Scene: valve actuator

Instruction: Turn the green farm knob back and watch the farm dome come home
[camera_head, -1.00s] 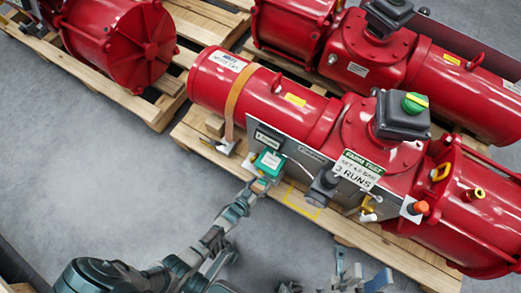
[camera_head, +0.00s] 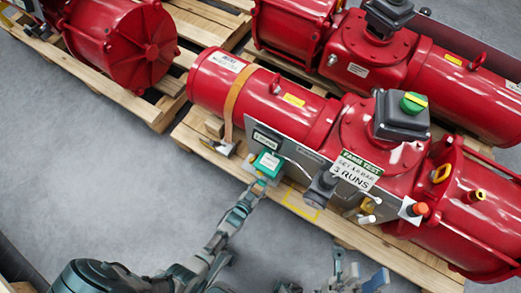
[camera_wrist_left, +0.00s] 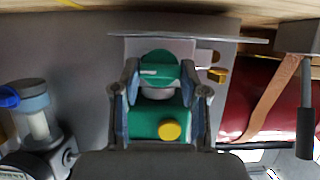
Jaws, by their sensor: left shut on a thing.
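The green farm knob (camera_wrist_left: 157,68), with a white mark on its face, sits on a grey panel plate above a green block (camera_wrist_left: 143,122) with a yellow button. In the head view the green block (camera_head: 267,163) shows at the left end of the panel. My left gripper (camera_wrist_left: 158,88) is shut on the knob, a finger on each side; in the head view my left gripper (camera_head: 262,180) partly hides it. The green dome (camera_head: 412,102) with a yellow stripe tops a black box on the red actuator. My right gripper (camera_head: 358,272) is at the bottom edge, away from the panel, partly cut off.
The red actuator (camera_head: 225,95) lies on a wooden pallet (camera_head: 390,247). A white sign (camera_head: 356,172), a dark regulator (camera_head: 322,187) and a red button (camera_head: 421,208) are along the panel. More red actuators stand behind. The grey floor (camera_head: 110,180) at left is clear.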

